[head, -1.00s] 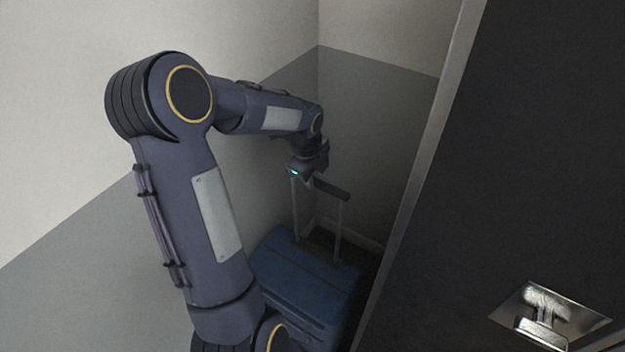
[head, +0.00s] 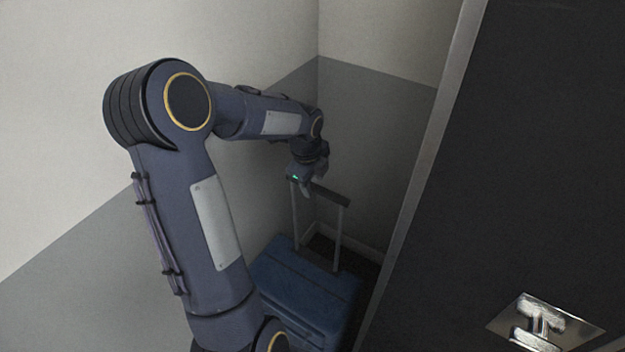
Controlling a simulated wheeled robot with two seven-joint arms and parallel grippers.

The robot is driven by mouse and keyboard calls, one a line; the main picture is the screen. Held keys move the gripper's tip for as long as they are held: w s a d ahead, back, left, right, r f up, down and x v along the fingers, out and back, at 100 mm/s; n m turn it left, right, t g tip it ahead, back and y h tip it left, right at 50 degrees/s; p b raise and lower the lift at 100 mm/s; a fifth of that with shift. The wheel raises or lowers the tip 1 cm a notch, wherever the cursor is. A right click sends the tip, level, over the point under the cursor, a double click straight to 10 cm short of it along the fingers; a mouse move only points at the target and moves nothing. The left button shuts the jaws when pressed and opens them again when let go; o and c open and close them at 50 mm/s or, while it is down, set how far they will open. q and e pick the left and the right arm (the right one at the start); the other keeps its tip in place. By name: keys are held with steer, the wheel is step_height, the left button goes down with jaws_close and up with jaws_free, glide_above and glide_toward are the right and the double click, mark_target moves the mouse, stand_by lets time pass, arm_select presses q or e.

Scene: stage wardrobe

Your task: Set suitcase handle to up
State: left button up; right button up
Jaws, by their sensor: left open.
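A blue suitcase (head: 303,290) stands upright on the floor in the corner, lower middle of the head view. Its telescopic handle (head: 331,196) is extended, with two grey rods rising from the top of the case to a dark crossbar. My left gripper (head: 304,187) is open at the left end of the crossbar. The left end of the bar is hidden behind the gripper, and I cannot tell whether the fingers touch it. My left arm covers part of the suitcase's left side. My right gripper is not in view.
A dark door (head: 520,150) with a metal handle (head: 541,318) fills the right side, its edge close to the suitcase. Walls (head: 75,245), grey below and pale above, enclose the corner on the left and behind. Room around the suitcase is narrow.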

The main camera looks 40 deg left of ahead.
arm_select(q)
steer(key=shift+r, duration=0.1)
step_height(320, 180, up, 8)
steer(key=s, duration=0.1)
steer(key=shift+s+f, duration=0.25)
steer(key=shift+d, duration=0.1)
stand_by(0.3)
steer(key=s+d+r+n+t+h, duration=0.1)
steer(key=s+d+n+t+h, duration=0.2)
steer(key=s+d+n, duration=1.5)
steer(key=shift+s+r+n+h, duration=0.3)
steer(key=shift+s+h, duration=0.2)
steer(key=shift+s, duration=0.4)
